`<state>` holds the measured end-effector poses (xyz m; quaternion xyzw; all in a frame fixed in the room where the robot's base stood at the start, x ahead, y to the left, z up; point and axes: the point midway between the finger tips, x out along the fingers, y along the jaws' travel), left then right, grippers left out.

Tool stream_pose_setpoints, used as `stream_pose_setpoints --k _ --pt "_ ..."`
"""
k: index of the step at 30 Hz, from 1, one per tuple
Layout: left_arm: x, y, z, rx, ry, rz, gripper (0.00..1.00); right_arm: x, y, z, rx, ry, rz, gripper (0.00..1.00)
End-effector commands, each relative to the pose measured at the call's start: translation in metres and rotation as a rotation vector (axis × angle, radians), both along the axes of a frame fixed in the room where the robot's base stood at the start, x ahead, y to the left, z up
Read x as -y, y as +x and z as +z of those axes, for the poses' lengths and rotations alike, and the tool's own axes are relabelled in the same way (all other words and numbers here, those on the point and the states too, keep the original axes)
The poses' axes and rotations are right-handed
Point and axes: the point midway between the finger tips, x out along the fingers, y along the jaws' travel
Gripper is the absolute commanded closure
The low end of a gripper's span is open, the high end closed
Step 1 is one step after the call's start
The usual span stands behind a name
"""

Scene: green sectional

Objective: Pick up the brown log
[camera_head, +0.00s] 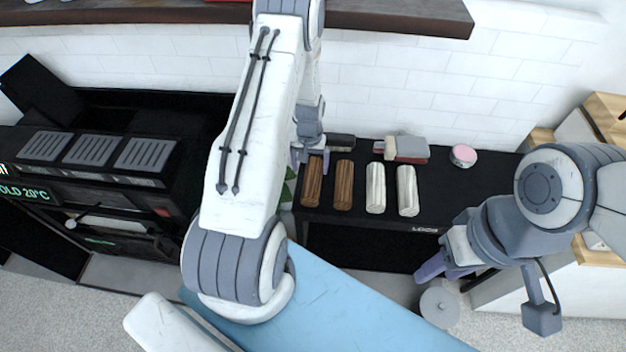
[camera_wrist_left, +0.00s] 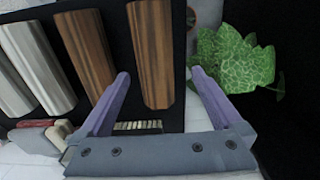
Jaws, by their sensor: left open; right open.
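Two brown logs stand side by side on a black shelf unit (camera_head: 440,210). The left brown log (camera_head: 311,183) also shows in the left wrist view (camera_wrist_left: 151,55). The other brown log (camera_head: 343,186) is beside it and also shows in the left wrist view (camera_wrist_left: 86,50). My left gripper (camera_head: 309,162) is open at the far end of the left brown log. In the left wrist view its purple fingers (camera_wrist_left: 160,76) appear on either side of that log, with gaps; contact is not visible. My right gripper (camera_head: 447,268) is open and empty at the lower right, away from the logs.
Two whitish logs (camera_head: 376,188) (camera_head: 407,191) stand right of the brown ones. Grey and red blocks (camera_head: 408,148) and a pink round tin (camera_head: 463,155) lie behind. A green leafy plant (camera_wrist_left: 235,58) is close beside the left gripper. A brown shelf (camera_head: 400,18) hangs above.

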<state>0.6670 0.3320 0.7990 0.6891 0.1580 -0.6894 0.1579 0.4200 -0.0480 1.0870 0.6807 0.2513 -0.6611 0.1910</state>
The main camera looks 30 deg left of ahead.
Motion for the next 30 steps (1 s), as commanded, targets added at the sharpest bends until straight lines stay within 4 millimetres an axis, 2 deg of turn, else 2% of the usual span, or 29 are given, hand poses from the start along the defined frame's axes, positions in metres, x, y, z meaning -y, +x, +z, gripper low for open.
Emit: stream_pose_setpoints --k 8,13,18,26,27,29,30 --pt "0.003 -0.001 -0.022 -0.002 -0.001 -0.001 0.0 0.0 0.0 0.007 0.0 0.0 0.0 0.53" --pt "0.009 -0.001 -0.044 -0.003 -0.001 -0.001 0.0 0.0 0.0 0.018 0.0 0.0 0.0 0.53" --pt "0.008 0.0 -0.063 0.0 0.0 0.0 0.0 0.0 0.0 0.019 0.0 0.0 0.0 0.53" --pt "0.008 0.0 -0.067 0.001 0.0 0.0 0.0 0.0 0.0 0.019 0.0 0.0 0.0 0.53" --pt "0.008 0.0 -0.067 0.001 0.0 0.0 0.04 0.0 0.0 0.019 0.0 0.0 0.0 0.53" --pt "0.008 0.0 -0.067 0.0 0.0 0.0 0.27 0.0 0.0 0.019 0.0 0.0 0.0 0.53" --pt "0.008 0.0 -0.067 0.0 0.0 0.0 0.42 0.0 0.0 0.019 0.0 0.0 0.0 0.53"
